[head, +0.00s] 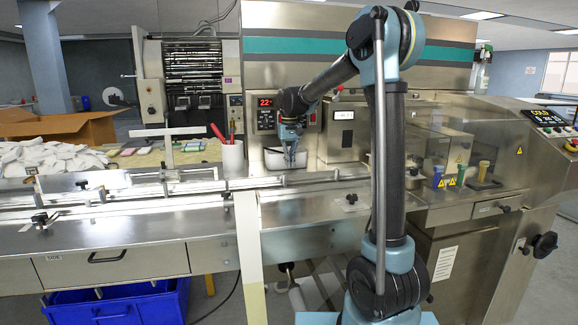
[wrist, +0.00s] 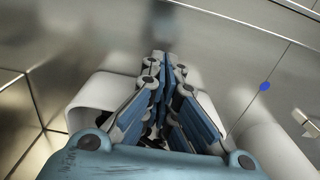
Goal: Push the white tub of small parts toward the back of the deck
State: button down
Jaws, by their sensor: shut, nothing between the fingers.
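The white tub (head: 273,161) stands on the steel deck in the head view, close in front of the machine's upright panel. My gripper (head: 291,160) points down at the tub, its fingers overlapping the tub's opening. In the wrist view my gripper (wrist: 172,60) has its fingers together with nothing between them. The tub's pale rounded wall (wrist: 88,104) shows to the left of the fingers there. The fingers and palm hide most of the tub and its contents. I cannot tell whether a finger touches its wall.
A white cup (head: 232,158) with red-handled tools stands left of the tub. Steel guide rails (head: 150,188) run along the deck at left. The upright panel (head: 262,80) rises behind the tub. A clear guard (head: 440,150) covers the right side.

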jog(key=shift+w+a, duration=0.15)
jog(key=shift+w, duration=0.45)
jog(key=shift+w+a, duration=0.1)
jog(key=shift+w, duration=0.25)
jog(key=shift+w, duration=0.1)
jog(key=shift+s+d, duration=0.2)
jog(key=shift+s, duration=0.55)
jog(key=shift+s+d, duration=0.2)
jog(key=shift+s, duration=0.55)
jog(key=shift+s+d+r, duration=0.1)
jog(key=shift+s+r, duration=0.2)
jog(key=shift+r, duration=0.55)
jog(key=shift+s+d+r, duration=0.1)
jog(key=shift+s+r, duration=0.25)
jog(key=shift+r, duration=0.45)
jog(key=shift+s+d+r, duration=0.1)
jog(key=shift+s+r, duration=0.2)
jog(key=shift+r, duration=0.55)
